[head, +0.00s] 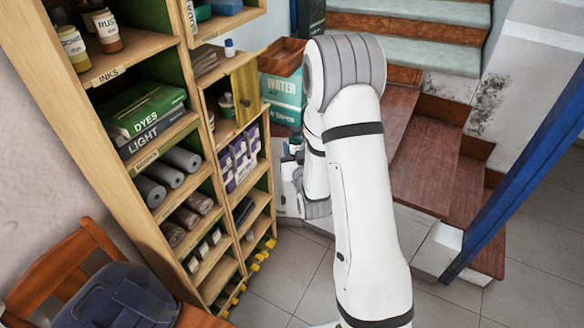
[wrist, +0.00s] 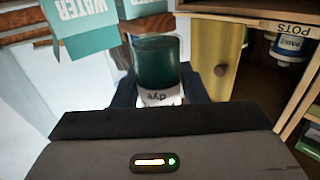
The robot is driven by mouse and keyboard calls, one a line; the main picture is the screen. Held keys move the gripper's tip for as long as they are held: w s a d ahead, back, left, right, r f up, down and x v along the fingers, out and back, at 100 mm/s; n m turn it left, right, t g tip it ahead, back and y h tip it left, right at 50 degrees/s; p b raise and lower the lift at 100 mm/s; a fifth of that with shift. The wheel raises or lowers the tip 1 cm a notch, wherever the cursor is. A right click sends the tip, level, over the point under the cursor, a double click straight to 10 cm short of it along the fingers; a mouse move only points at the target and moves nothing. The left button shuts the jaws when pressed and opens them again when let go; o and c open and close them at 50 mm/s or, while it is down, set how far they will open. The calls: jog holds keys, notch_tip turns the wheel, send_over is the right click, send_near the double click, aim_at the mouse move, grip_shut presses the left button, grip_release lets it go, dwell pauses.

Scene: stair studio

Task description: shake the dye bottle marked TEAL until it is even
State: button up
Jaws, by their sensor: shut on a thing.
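My gripper (wrist: 158,90) is shut on a dye bottle (wrist: 158,60) in the wrist view. The bottle is filled with dark teal liquid and has a white label with "DYE" partly legible; the word TEAL cannot be read. The liquid looks mostly one dark tone, but I cannot tell whether it is even. My two dark fingers stand on either side of the bottle. In the head view my white arm covers most of the gripper, and only a small bluish part of the bottle seems to show beside it.
A wooden shelf unit (head: 187,215) with inks, a green dyes box (head: 145,105) and rolls stands at left. An open yellow cabinet door (head: 246,92) is near my arm; it also shows in the wrist view (wrist: 217,55). A teal water box (head: 281,92) and stairs (head: 425,150) lie behind.

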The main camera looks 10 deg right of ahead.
notch_tip(320, 180, down, 9)
jog(key=shift+f, duration=0.2)
